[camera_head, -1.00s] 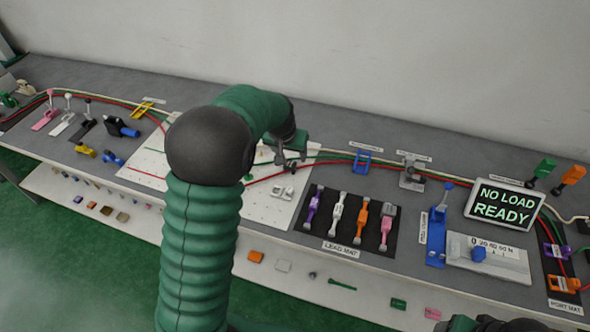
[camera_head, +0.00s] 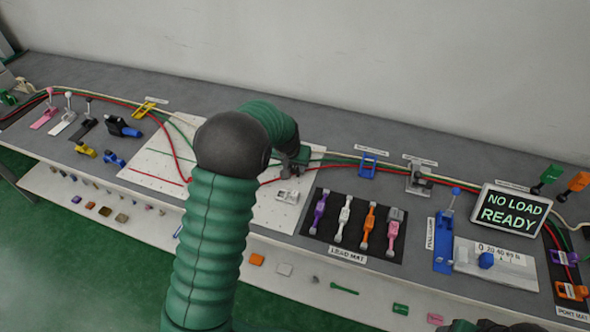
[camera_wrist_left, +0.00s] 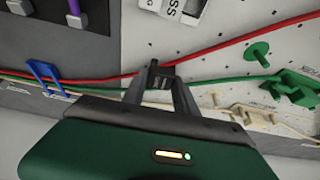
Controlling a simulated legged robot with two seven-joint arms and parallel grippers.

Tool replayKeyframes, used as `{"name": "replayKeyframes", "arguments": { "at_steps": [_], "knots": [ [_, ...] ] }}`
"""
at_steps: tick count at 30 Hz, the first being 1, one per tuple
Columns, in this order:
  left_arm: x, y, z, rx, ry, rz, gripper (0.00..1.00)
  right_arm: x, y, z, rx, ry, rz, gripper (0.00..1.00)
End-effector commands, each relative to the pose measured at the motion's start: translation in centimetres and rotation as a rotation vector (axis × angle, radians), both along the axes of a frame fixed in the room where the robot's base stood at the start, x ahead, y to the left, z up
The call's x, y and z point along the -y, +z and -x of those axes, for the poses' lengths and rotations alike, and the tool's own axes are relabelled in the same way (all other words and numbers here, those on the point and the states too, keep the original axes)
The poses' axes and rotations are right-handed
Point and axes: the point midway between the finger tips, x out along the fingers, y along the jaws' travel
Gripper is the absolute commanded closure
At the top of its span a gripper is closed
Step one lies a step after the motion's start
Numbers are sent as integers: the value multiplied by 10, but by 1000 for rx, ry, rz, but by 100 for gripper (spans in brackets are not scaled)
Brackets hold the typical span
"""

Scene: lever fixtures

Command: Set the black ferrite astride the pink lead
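The pink lead (camera_head: 392,234) lies on the black lead mat (camera_head: 329,236), at the right end of a row with purple, white and orange leads. My left gripper (camera_head: 299,158) is over the right side of the white board, well left of the pink lead and further back. In the left wrist view its fingertips (camera_wrist_left: 165,72) are close together over the red and green wires. A small dark block (camera_wrist_left: 163,83) shows between them; I cannot tell whether it is the black ferrite or whether it is gripped. A dark part at the bottom edge may be my right arm; its fingers are hidden.
A white-grey block (camera_head: 288,197) sits on the white board (camera_head: 262,210). A blue wire holder (camera_head: 369,165) and a grey fixture (camera_head: 420,178) stand along the wires at the back. The display (camera_head: 508,209) reads "NO LOAD READY". A blue lever fixture (camera_head: 444,240) stands right of the mat.

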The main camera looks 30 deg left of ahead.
Motion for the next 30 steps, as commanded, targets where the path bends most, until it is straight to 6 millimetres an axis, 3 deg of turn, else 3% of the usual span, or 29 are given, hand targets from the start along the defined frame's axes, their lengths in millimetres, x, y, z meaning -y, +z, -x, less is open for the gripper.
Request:
{"name": "replayKeyframes", "arguments": {
  "at_steps": [1, 5, 16, 25, 30],
  "knots": [
    [0, -2, 1, -4, 1, -1, 83, 0, 0, 0, 0, 0, 0, 34],
    [0, -2, 2, -5, 1, 0, 100, 0, 0, 0, 0, 0, 0, 34],
    [1, 1, 2, -5, -1, 0, 100, 0, 0, 0, 0, 0, 0, 34],
    [2, 38, 2, 0, -2, -1, 100, 0, 5, 0, 0, 0, 0, 34],
    [25, 39, 34, -2, -4, -1, 100, 0, 2, 0, 0, 0, 0, 34]
  ]
}}
